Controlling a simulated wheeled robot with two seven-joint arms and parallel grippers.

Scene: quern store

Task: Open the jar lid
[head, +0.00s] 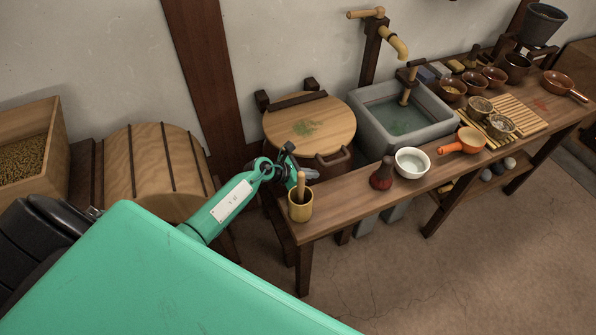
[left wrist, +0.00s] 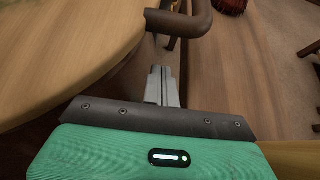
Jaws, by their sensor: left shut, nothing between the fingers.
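The jar's round, pale wooden lid (head: 318,112) lies flat on top in the head view, with a green patch on it and a dark bar at its back edge. A dark brown curved handle (head: 335,162) sticks out at its front; the jar body is mostly hidden. My left gripper (head: 309,174) is shut and empty, just left of the handle, by the bench's left end. In the left wrist view the shut fingers (left wrist: 161,84) point at the curved handle (left wrist: 182,24), apart from it in the picture. The lid (left wrist: 60,45) fills the upper left there. My right gripper is not in view.
A dark red bottle-shaped thing (head: 382,176), a white bowl (head: 411,162) and a stone basin (head: 385,145) stand to the right. A wooden barrel (head: 150,170) is at left.

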